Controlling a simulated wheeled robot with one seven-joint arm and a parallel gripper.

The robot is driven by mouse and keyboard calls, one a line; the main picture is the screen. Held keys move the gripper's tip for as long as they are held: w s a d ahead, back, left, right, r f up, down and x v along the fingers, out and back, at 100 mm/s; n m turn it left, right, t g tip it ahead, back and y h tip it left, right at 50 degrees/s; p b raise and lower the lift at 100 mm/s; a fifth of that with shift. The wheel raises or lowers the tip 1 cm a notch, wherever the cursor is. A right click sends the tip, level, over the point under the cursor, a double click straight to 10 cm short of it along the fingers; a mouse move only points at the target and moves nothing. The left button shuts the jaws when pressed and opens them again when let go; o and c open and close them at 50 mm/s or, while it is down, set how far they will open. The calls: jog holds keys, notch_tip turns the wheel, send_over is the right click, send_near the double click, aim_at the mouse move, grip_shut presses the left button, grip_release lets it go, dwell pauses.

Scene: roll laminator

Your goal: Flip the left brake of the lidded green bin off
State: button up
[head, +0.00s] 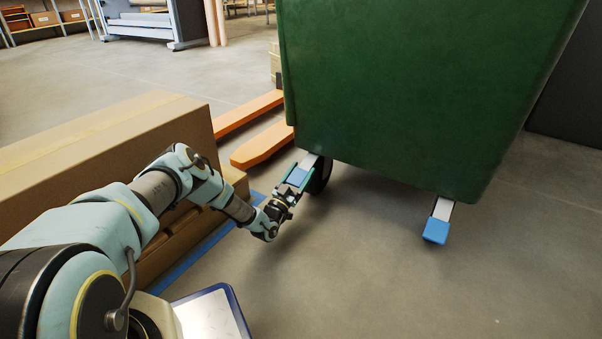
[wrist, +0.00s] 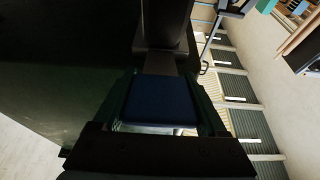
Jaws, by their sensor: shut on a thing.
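The green bin (head: 400,90) fills the upper right of the head view; its lid is out of frame. Its left brake, a blue pedal (head: 297,176) on a grey lever, sits at the bin's lower left corner beside a black wheel (head: 320,175). My gripper (head: 296,180) is at this pedal, with its fingers on both sides of it. In the wrist view the dark blue pedal (wrist: 160,101) lies between my fingers, and my gripper (wrist: 165,112) is shut on it. The right brake's blue pedal (head: 436,230) hangs free at the lower right.
A blue floor line (head: 205,250) runs along the pallet. The grey floor in front of the bin is clear.

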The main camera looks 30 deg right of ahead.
grip_shut()
dwell(0.4)
notch_tip(320, 180, up, 3)
jog(key=y+p, duration=0.1)
jog(key=p, duration=0.2)
jog(key=g+p, duration=0.1)
jog(key=p, duration=0.2)
jog(key=shift+s+a+f+y, duration=0.1)
jog(key=shift+a+f+y, duration=0.1)
jog(key=shift+y, duration=0.2)
jog(key=r+g+y+p, duration=0.1)
jog(key=r+y+p, duration=0.1)
jog(key=p, duration=0.3)
jog(key=shift+r+g+y+p, duration=0.15)
jog(key=shift+g+y+p, duration=0.15)
jog(key=shift+y+p, duration=0.2)
jog(key=shift+d+r, duration=0.1)
jog(key=shift+r, duration=0.25)
jog(key=shift+d+r, duration=0.1)
jog(key=shift+r, duration=0.05)
